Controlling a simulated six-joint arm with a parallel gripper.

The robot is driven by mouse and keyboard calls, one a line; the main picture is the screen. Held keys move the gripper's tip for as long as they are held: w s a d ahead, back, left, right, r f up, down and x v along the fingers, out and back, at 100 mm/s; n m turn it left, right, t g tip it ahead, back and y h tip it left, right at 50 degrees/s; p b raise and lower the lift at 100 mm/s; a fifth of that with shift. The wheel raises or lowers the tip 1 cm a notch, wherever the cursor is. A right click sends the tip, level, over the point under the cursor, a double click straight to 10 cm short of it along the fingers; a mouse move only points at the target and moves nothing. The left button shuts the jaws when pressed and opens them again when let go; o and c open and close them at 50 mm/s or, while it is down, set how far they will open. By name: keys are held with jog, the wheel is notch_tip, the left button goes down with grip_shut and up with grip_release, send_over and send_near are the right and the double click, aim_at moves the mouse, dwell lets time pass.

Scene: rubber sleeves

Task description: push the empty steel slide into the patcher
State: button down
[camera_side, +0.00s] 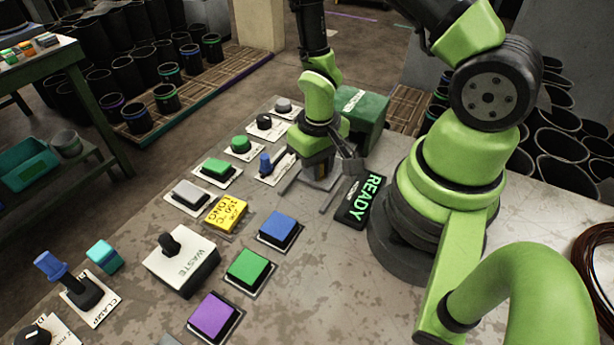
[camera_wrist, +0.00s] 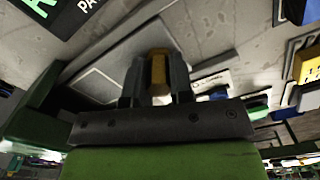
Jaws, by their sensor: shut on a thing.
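The patcher (camera_side: 367,112) is a green box behind my gripper in the side view; a green body at the left edge of the wrist view (camera_wrist: 32,108) appears to be part of it. The steel slide (camera_wrist: 98,82) is a flat grey plate between raised rails, and no sleeve shows on the part I can see. My gripper (camera_wrist: 158,72) is shut on a brass-coloured handle (camera_wrist: 159,76) at the slide. In the side view my gripper (camera_side: 320,172) is low over the rails, in front of the green box. The fingers and arm hide much of the slide there.
A black READY sign (camera_side: 360,201) lies right of the rails. A small blue lever (camera_side: 265,163) and a green button (camera_side: 216,168) stand to the left. A yellow display (camera_side: 226,213) and coloured pads, one blue (camera_side: 280,230), sit in front.

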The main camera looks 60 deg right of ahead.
jog(key=shift+d, duration=0.8)
jog(key=c, duration=1)
grip_release()
jog(key=shift+r, duration=0.15)
notch_tip(320, 180, up, 10)
